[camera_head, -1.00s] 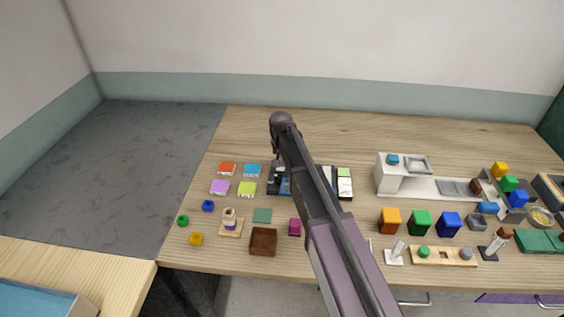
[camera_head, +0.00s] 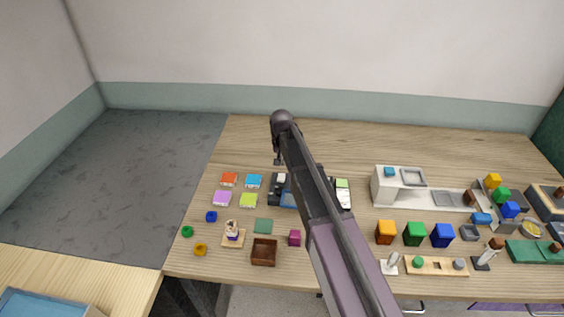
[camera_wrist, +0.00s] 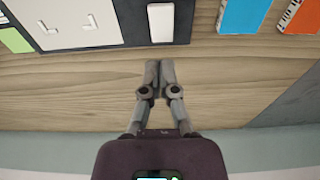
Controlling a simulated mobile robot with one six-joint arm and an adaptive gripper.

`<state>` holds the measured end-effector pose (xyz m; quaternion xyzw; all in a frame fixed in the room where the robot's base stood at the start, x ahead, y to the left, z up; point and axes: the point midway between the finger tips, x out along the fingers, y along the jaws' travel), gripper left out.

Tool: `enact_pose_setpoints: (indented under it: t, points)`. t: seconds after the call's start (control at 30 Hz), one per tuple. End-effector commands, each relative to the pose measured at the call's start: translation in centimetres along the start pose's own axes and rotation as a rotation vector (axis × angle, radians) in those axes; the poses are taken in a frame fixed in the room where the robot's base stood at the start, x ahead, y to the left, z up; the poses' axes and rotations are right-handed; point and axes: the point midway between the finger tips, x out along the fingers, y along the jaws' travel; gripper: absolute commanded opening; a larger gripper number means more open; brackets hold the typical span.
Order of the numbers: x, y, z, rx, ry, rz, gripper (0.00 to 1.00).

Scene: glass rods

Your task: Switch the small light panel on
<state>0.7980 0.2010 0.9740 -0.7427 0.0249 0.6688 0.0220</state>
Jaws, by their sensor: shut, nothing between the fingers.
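My gripper (camera_head: 278,160) is shut and empty, pointing down at the back of the wooden table. In the wrist view its fingertips (camera_wrist: 158,68) are together over bare wood, just behind a dark unit (camera_wrist: 130,12) with a raised white block (camera_wrist: 161,22). That unit (camera_head: 274,201) also shows in the head view, partly behind my arm. Beside it in the wrist view is a flat white panel (camera_wrist: 80,22) with two corner-shaped marks, mostly hidden by my arm in the head view. I cannot tell for certain which one is the small light panel. No glow shows.
Blue (camera_head: 253,181) and orange (camera_head: 228,179) blocks lie left of the dark unit. A white-and-green piece (camera_head: 342,194) lies right of my arm. A brown box (camera_head: 264,252) stands in front. The table's back strip is clear.

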Motion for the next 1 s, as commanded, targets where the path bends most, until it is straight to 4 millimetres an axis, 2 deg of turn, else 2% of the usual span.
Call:
enact_pose_setpoints:
  t: [0.03, 0.7, 1.0]
  points:
    - [-0.8, 0.0, -0.2, 0.0, 0.0, 0.0, 0.0]
    - [-6.1, 0.0, -1.6, 0.0, 0.0, 0.0, 0.0]
    - [-7.8, 0.0, -2.1, 0.0, 0.0, 0.0, 0.0]
